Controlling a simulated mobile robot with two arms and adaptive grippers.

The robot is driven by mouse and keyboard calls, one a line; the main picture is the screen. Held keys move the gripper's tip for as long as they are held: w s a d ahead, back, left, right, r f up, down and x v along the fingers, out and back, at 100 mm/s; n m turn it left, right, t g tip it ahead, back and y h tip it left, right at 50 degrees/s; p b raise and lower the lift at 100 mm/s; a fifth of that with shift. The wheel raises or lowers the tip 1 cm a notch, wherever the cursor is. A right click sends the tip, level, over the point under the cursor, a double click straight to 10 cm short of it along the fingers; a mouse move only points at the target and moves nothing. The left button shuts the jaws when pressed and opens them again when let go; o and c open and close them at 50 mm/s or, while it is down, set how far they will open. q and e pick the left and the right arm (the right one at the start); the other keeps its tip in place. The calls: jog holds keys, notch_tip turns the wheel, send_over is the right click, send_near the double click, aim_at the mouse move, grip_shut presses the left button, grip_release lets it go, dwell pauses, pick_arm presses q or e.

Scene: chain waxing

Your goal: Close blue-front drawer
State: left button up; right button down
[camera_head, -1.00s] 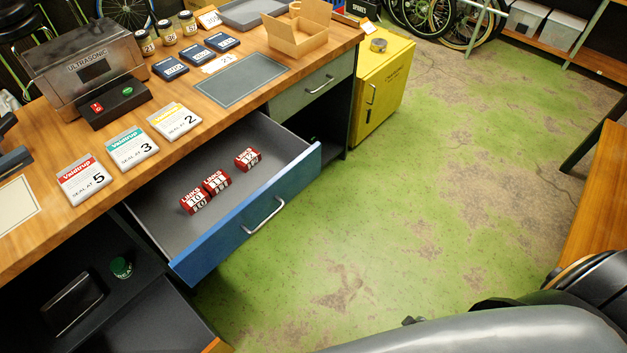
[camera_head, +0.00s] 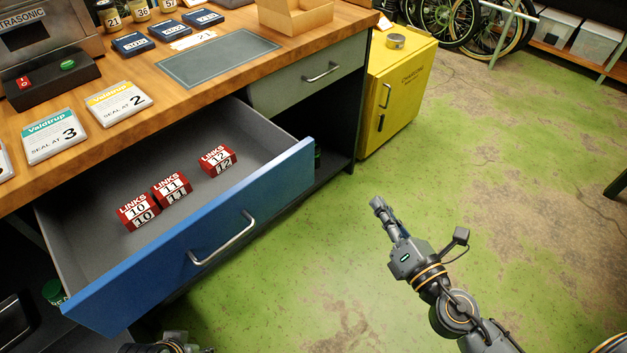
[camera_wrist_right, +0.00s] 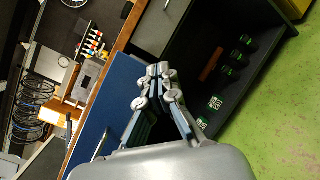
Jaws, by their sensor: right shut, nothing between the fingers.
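The blue-front drawer (camera_head: 205,240) stands pulled out from under the wooden workbench, with a silver bar handle (camera_head: 222,238) on its front. Three red LINKS boxes, numbered 10 (camera_head: 138,211), 11 (camera_head: 172,188) and 12 (camera_head: 216,160), lie inside it. My right gripper (camera_head: 377,203) is shut and empty, over the floor to the right of the drawer front and apart from it. In the right wrist view the shut fingers (camera_wrist_right: 158,70) appear in front of the blue panel (camera_wrist_right: 108,105). At the bottom left of the head view a piece of my left arm shows; its fingers cannot be made out.
A grey-green drawer (camera_head: 308,82) right of the blue one is shut. A yellow cabinet (camera_head: 396,95) stands past the bench end. The green floor (camera_head: 520,220) in front is largely clear.

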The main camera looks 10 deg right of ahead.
jog(key=s+a+r+n+g+y, duration=0.25)
jog(key=a+n+y, duration=0.3)
jog(key=n, duration=0.55)
pick_arm(q)
jog(key=shift+r, duration=2)
pick_arm(e)
jog(key=n+p, duration=0.2)
send_near(291, 175)
jog(key=shift+g, duration=0.25)
jog(key=x, duration=0.5)
jog(key=shift+w+a+r, duration=0.1)
jog(key=shift+w+a, duration=0.15)
jog(key=shift+w, duration=0.1)
pick_arm(q)
jog(key=shift+s+d+x, duration=0.1)
jog(key=shift+s+x, duration=0.05)
jog(key=shift+x, duration=1.25)
jog(key=shift+s+d+x, duration=0.1)
jog(key=shift+s+x, duration=0.1)
jog(key=shift+x, duration=1.25)
pick_arm(e)
jog(key=shift+w+a, duration=0.35)
jog(key=shift+w, duration=0.15)
pick_arm(q)
jog(key=shift+a, duration=0.1)
pick_arm(e)
jog(key=shift+w, duration=0.15)
